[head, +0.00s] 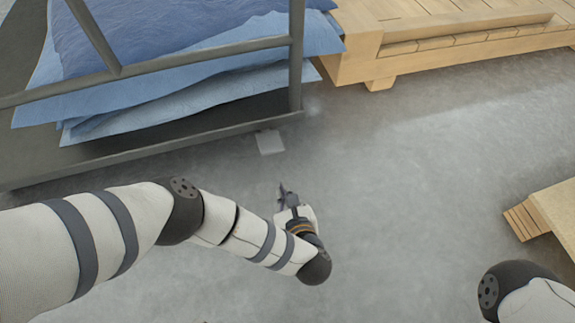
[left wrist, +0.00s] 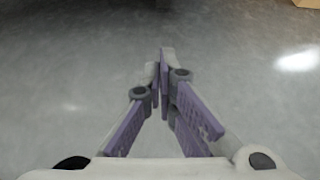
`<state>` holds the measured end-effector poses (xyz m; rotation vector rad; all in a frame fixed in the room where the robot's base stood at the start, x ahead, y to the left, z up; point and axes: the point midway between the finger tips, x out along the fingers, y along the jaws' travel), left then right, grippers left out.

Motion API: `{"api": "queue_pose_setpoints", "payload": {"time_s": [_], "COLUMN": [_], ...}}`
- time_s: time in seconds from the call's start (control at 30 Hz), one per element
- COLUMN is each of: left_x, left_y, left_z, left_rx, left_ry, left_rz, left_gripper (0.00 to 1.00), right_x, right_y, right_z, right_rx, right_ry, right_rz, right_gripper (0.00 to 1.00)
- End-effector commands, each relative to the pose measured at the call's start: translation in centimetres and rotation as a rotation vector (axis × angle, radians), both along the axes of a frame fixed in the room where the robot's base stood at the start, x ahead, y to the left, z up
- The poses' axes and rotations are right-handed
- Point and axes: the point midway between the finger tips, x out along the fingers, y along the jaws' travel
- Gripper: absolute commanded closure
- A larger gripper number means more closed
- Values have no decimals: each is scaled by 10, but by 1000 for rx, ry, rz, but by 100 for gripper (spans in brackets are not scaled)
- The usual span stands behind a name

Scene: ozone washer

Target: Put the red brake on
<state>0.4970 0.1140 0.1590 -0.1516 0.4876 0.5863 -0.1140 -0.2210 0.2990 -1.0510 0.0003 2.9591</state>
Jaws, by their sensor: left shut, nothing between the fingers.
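No red brake shows in either view. A dark metal cart (head: 297,60) stands at the upper left of the head view. A small pale square piece (head: 270,142) shows at its lower right edge; I cannot tell whether it is part of a brake. My left gripper (head: 283,189) is above the floor just below that piece in the picture, apart from it. In the left wrist view my left gripper (left wrist: 163,62) has its fingers together with nothing between them. My right gripper is out of view; only part of my right arm shows at the lower right.
Folded blue sheets (head: 190,85) lie on the cart and overhang its side. A wooden pallet (head: 430,35) stands at the upper right. Another wooden piece (head: 550,210) is at the right edge. The grey floor (head: 410,170) between them is clear.

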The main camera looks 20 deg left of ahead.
Motion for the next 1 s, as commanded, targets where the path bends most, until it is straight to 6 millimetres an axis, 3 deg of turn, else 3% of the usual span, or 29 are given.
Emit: {"api": "queue_pose_setpoints", "payload": {"time_s": [0.47, 0.7, 1.0], "left_x": [71, 75, 75], "left_y": [47, 50, 50], "left_z": [-47, -13, -6], "left_rx": [3, 0, 1], "left_ry": [-3, 1, 2], "left_rz": [-2, -5, -5], "left_gripper": [100, 100, 100], "right_x": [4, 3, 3], "right_y": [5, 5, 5], "right_z": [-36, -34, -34], "right_rx": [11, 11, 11], "right_ry": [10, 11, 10], "right_rz": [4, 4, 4], "right_gripper": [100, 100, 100]}}
